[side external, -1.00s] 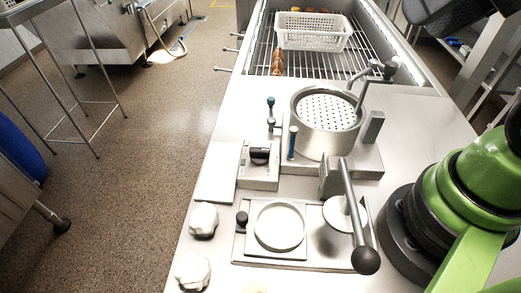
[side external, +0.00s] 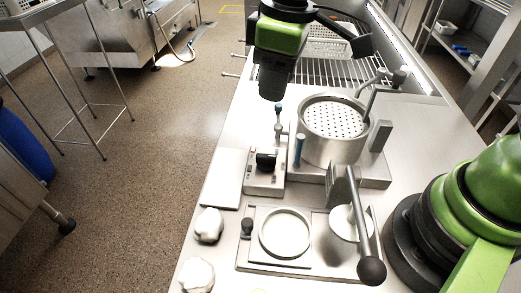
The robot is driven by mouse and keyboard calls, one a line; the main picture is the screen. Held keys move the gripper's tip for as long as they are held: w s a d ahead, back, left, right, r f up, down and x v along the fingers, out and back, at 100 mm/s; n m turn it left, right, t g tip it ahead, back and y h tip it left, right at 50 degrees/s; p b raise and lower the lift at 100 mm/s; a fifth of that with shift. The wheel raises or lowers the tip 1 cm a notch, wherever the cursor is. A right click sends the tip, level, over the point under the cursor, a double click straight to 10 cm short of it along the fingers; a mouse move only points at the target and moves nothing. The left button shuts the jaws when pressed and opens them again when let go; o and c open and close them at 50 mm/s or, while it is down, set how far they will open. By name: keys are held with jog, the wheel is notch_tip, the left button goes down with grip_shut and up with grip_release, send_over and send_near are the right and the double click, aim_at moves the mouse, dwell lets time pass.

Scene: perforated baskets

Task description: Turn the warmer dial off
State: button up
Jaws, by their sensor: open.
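The warmer dial (side external: 266,161) is a black knob on a small steel control box (side external: 264,182), left of the round warmer pot (side external: 334,128) with its perforated plate. My gripper (side external: 272,92) hangs above and behind the dial, pointing down, and is apart from it. It is dark and seen from behind its body, so its fingertips are hard to make out. It holds nothing that I can see.
A blue-handled post (side external: 299,150) and a small lever (side external: 278,112) stand close to the dial. A press with a long ball-ended handle (side external: 371,270) stands in front. White lumps (side external: 209,225) lie at the left edge. A white basket (side external: 326,40) sits behind on the rack.

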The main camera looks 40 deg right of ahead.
jog(key=n+g, duration=0.1)
jog(key=n, duration=0.1)
send_near(261, 155)
jog(key=shift+h, duration=0.3)
jog(key=f, duration=0.9)
jog(key=shift+a+f, duration=0.15)
jog(key=shift+a, duration=0.15)
grip_shut()
